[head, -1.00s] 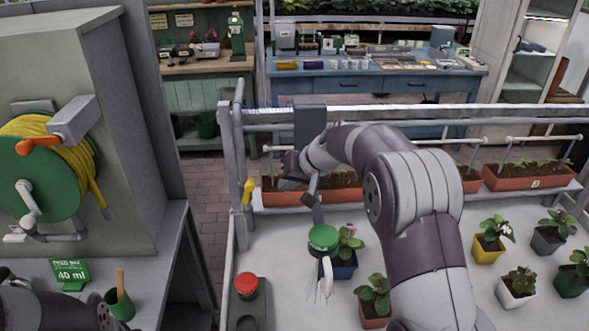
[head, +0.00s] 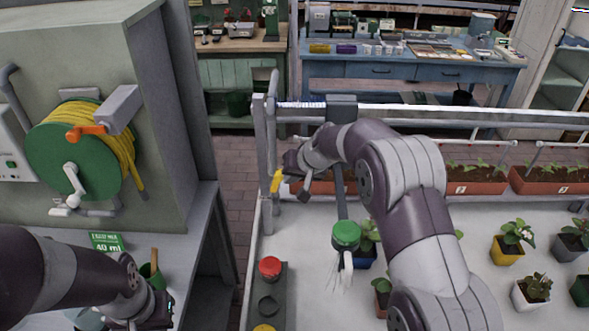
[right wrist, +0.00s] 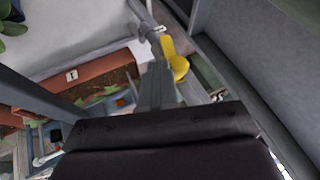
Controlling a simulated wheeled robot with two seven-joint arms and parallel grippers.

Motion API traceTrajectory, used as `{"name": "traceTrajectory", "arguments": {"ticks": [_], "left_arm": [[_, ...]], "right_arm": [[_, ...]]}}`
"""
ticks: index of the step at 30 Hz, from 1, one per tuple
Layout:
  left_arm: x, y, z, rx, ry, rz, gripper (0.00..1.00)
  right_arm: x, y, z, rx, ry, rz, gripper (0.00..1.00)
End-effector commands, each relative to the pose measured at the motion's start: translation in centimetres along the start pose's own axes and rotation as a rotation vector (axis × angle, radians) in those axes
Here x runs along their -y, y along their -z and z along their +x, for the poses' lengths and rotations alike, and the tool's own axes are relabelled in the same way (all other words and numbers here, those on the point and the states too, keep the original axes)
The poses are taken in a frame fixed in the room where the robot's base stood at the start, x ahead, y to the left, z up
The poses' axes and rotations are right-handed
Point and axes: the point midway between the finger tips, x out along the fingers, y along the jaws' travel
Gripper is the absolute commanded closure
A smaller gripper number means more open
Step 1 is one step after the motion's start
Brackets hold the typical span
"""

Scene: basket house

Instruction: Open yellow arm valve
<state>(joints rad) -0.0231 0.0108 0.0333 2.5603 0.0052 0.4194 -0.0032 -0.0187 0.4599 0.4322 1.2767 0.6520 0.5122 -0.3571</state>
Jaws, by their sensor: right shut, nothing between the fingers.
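The yellow arm valve (head: 276,181) is a small yellow lever by the grey pipe post at the left corner of the white planting table. It hangs roughly downward, slightly tilted. The yellow lever (right wrist: 176,62) also shows near the top middle of the right wrist view. My right gripper (head: 287,172) is shut and empty, right beside the lever; its grey fingers (right wrist: 157,82) reach up close to the lever's left side. I cannot tell whether they touch. My left gripper (head: 158,312) is low at the left, over the grey counter, its fingers unclear.
A green hose reel (head: 75,150) with yellow hose is on the cabinet at left. A green-capped sprayer-like item (head: 346,236) hangs over the table. A red button (head: 270,267) sits at the table's left edge. Potted plants stand at right; long planters (head: 470,181) lie behind.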

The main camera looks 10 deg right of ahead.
Motion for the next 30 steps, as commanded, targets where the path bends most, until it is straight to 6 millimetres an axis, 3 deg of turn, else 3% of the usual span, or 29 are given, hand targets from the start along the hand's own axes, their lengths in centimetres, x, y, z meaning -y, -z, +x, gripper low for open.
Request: {"name": "traceTrajectory", "arguments": {"ticks": [1, 5, 17, 30], "left_arm": [[0.0, 0.3, -2.1, -0.001, 0.0, 0.0, 1.0], [0.0, 0.1, -0.7, 0.0, 0.0, 0.0, 1.0], [0.0, 0.1, -0.8, -0.001, 0.0, 0.0, 1.0], [0.0, 0.2, -1.7, -0.001, 0.0, 0.0, 1.0]], "right_arm": [[1.0, 0.7, -1.0, 0.004, -0.018, -0.014, 1.0], [2.2, 0.4, 0.1, 0.001, -0.025, -0.018, 1.0], [2.5, 0.2, 0.1, 0.009, -0.026, -0.014, 1.0], [3.0, 1.1, -1.3, 0.005, -0.025, -0.014, 1.0]]}}
